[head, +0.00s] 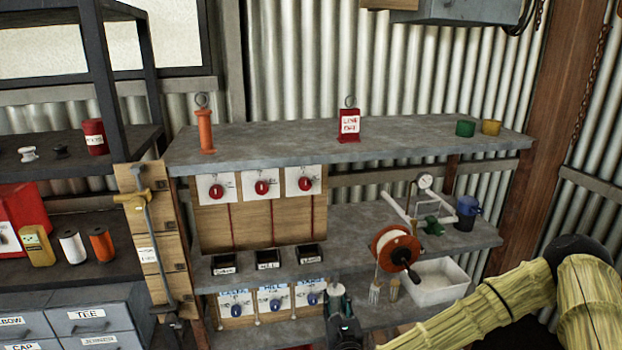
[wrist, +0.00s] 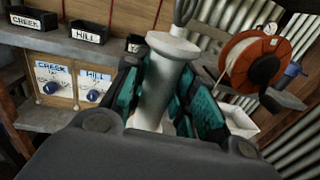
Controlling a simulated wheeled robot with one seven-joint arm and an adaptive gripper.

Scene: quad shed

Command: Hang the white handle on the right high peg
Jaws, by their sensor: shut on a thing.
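The white handle (wrist: 165,85) is a pale cylinder with a wider flange and a grey ring or loop at its top. My gripper (wrist: 162,105) is shut on it, with teal finger pads on both sides. In the head view my gripper (head: 342,318) is low in front of the lower shelf, and only a little of the handle shows. Three red round knobs on white plates sit in a row on the upper wooden panel; the right one (head: 306,183) is above and left of my gripper. I cannot tell whether it is the right high peg.
An orange handle (head: 205,131) and a red tagged block (head: 349,125) stand on the top shelf (head: 270,143). Small black bins sit on the middle shelf. An orange reel (head: 392,248) and white tray (head: 436,284) are right of my gripper. Blue knobs (head: 313,299) are close on its left.

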